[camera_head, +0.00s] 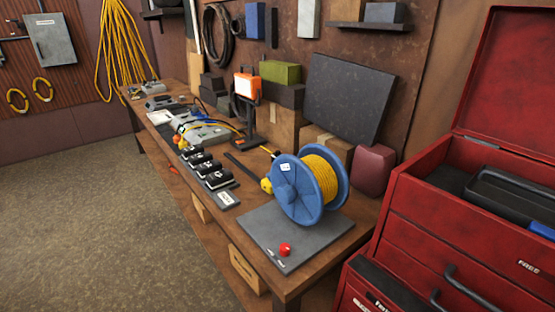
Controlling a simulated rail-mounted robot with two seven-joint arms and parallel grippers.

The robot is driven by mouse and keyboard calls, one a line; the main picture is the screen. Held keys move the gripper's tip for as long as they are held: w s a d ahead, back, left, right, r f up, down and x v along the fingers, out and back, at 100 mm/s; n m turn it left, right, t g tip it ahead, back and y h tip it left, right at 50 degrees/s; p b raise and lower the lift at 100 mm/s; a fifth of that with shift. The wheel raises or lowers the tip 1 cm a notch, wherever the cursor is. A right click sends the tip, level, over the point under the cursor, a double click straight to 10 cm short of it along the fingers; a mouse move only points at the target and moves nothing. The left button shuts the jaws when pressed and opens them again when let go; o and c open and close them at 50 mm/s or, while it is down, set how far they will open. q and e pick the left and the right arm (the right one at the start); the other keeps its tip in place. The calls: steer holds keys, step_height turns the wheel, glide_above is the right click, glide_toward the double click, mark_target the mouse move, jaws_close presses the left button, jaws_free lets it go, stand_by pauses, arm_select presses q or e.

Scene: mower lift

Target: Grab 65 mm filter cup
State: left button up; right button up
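A row of several small black cup-like pieces with white markings (218,180) stands along the front edge of the wooden workbench (250,239). The markings are too small to read, so I cannot tell which piece, if any, is the 65 mm filter cup. A small grey block with a white label (228,199) lies at the near end of the row. Neither of my grippers is in view.
A blue reel with yellow cable (298,188) stands on a grey plate with a red button (285,249). A red tool chest (425,212) with its lid open stands at the right. Behind the row are grey devices, cables and an orange lamp (247,87). The floor at left is clear.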

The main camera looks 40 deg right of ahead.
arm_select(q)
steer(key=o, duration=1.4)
